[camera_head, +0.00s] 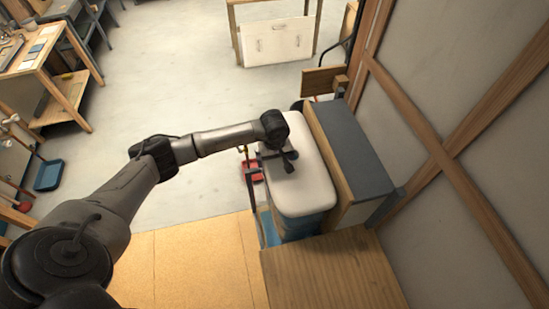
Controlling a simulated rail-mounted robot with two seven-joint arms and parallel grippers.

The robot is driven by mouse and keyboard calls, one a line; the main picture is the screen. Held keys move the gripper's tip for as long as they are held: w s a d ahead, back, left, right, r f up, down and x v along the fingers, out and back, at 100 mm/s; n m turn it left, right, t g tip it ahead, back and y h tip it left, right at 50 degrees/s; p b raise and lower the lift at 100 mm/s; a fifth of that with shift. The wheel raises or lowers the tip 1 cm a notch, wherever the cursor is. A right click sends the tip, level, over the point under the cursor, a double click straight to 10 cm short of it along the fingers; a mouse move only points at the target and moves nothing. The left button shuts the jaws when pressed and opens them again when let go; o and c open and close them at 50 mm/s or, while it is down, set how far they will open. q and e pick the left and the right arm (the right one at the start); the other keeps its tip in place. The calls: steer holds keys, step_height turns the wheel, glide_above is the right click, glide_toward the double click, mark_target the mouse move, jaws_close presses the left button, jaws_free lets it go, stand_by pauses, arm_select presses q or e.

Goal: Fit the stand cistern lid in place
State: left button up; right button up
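The white, rounded cistern lid (304,187) lies flat, with blue (292,227) showing below its near end. I cannot tell whether it is seated on what is under it. My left gripper (275,160) is over the lid's left side, pointing down. Its dark fingers are small, and I cannot tell whether they are open or shut, or whether they touch the lid. The wrist hides part of the lid's far left side. My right gripper is out of view.
A grey-topped wooden box (345,140) stands close along the lid's right side, by the panelled wall (480,130). A wooden surface (330,272) is in front. A red object (252,172) lies left of the lid. Open floor (185,85) extends behind my arm.

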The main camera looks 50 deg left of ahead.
arm_select(q)
steer(key=shift+s+f, duration=0.1)
steer(key=shift+f, duration=0.05)
step_height(320, 180, up, 14)
steer(key=b, duration=0.1)
stand_by(0.5)
stand_by(0.5)
